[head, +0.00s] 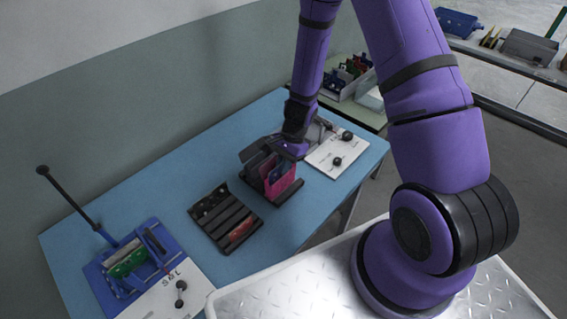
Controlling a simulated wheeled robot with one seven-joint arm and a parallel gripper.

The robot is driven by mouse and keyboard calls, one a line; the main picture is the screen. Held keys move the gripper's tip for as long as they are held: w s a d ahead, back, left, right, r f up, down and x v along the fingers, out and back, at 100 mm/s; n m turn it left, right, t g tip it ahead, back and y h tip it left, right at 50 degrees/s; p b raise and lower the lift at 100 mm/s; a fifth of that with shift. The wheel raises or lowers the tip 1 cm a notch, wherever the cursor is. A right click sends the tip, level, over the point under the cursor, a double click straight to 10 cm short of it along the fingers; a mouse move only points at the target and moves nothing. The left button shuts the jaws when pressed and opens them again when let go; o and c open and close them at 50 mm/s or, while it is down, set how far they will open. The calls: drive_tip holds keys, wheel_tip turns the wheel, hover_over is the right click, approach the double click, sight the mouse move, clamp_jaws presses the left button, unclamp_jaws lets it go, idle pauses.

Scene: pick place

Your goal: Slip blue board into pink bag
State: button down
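The pink bag (270,184) stands upright in a dark holder (288,194) near the middle of the blue table. A small blue piece, apparently the blue board (283,170), shows at the bag's right side. I cannot tell whether it is inside the bag or only behind or beside it. My gripper (284,157) is at the end of my purple arm, just above and behind the bag. Its fingers are small and partly hidden, so I cannot see whether they are shut on the board.
A dark slotted rack (216,213) with a red board (241,229) lies left of the bag. A blue press (115,262) with a long black lever holds a green board (127,263) at the far left. A white panel (326,160) with black knobs lies right of the bag.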

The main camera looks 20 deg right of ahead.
drive_tip(key=shift+r, duration=0.35)
idle(0.4)
idle(0.8)
drive_tip(key=c, duration=1.3)
unclamp_jaws()
drive_tip(key=c, duration=0.3)
drive_tip(key=shift+r, duration=4)
